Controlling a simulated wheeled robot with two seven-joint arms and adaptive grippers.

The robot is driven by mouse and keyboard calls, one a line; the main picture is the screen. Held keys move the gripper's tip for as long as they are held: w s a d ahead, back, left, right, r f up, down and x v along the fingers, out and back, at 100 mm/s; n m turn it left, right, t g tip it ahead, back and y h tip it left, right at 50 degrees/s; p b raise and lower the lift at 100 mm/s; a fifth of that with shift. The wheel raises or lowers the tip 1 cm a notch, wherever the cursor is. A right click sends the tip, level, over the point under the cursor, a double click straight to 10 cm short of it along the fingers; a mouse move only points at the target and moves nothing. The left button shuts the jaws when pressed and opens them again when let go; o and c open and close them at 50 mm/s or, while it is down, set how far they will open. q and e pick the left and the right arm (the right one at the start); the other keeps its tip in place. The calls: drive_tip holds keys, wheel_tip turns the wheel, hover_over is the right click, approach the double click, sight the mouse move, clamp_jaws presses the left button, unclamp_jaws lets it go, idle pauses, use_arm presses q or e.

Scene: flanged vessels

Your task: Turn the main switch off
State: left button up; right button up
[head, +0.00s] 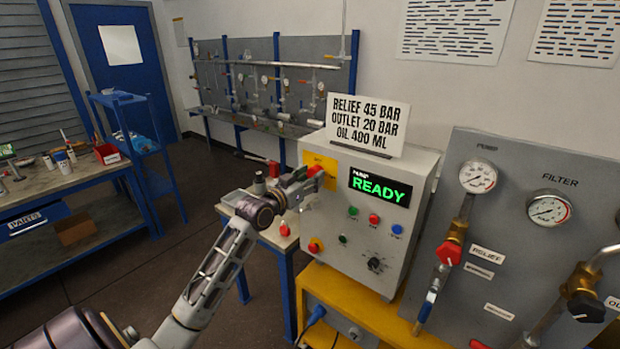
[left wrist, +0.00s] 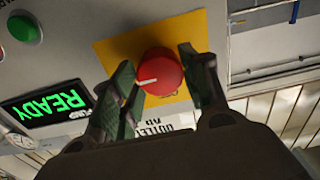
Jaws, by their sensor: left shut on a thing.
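The main switch is a red round knob on a yellow plate (head: 322,162) at the upper left of the grey control box (head: 340,222). In the left wrist view the red knob (left wrist: 160,72) has a white pointer mark lying nearly sideways in the picture. My left gripper (head: 300,180) reaches the box from the left and is shut on the knob, one finger on each side in the left wrist view (left wrist: 158,82). In the head view the gripper hides part of the knob and plate. The box display (head: 380,188) reads READY in green. My right gripper is not in view.
Buttons (head: 374,218) and a black dial (head: 375,264) sit below the display. A red knob on yellow (head: 315,245) is lower left. A sign (head: 368,122) stands on the box. Gauges and valves (head: 478,177) fill the panel at right. A workbench (head: 70,190) is at left.

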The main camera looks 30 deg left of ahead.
use_arm(q)
drive_tip(key=n+p, duration=0.4)
drive_tip(key=shift+r, duration=0.15)
drive_tip(key=n+p, duration=0.1)
drive_tip(key=n, duration=0.1)
drive_tip(key=shift+n+p, duration=0.3)
drive_tip(key=shift+p, duration=0.1)
drive_tip(key=shift+n+p, duration=0.45)
drive_tip(key=shift+n, duration=0.35)
drive_tip(key=n, duration=0.3)
drive_tip(key=shift+n, duration=0.3)
drive_tip(key=n, duration=0.3)
drive_tip(key=shift+f+n, duration=0.2)
drive_tip(key=shift+n, duration=1.2)
